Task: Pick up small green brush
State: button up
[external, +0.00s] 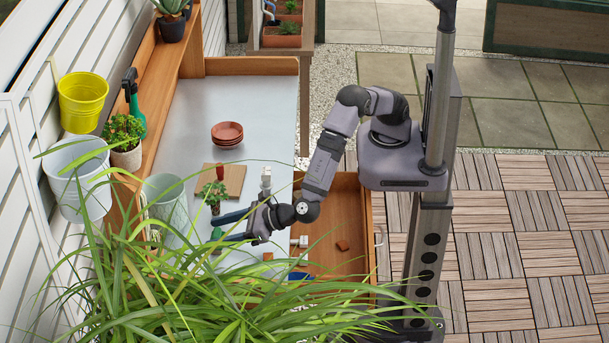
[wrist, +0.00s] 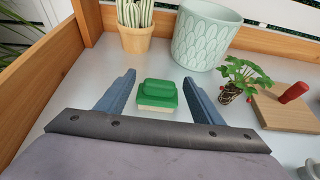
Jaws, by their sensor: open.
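The small green brush (wrist: 157,92) lies on the grey tabletop in the wrist view, with its green handle up and its pale bristles down. In the external view a bit of its green (external: 217,233) shows between my fingers, partly hidden by the plant leaves. My gripper (wrist: 160,85) is open and empty. In the wrist view its two blue-grey fingers stand left and right of the brush, with gaps on both sides. In the external view my gripper (external: 218,229) reaches left over the table. I cannot tell its exact height above the tabletop.
A pale green patterned pot (wrist: 205,38) and a cactus in a tan pot (wrist: 135,28) stand behind the brush. A small plant with red fruit (wrist: 235,80) and a wooden board (wrist: 290,108) with a red-handled tool lie right. Stacked terracotta saucers (external: 227,133) sit farther back.

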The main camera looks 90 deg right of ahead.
jog(key=shift+w+f, duration=0.2)
jog(key=shift+w, duration=0.3)
jog(key=c, duration=1.2)
jog(key=shift+o, duration=0.2)
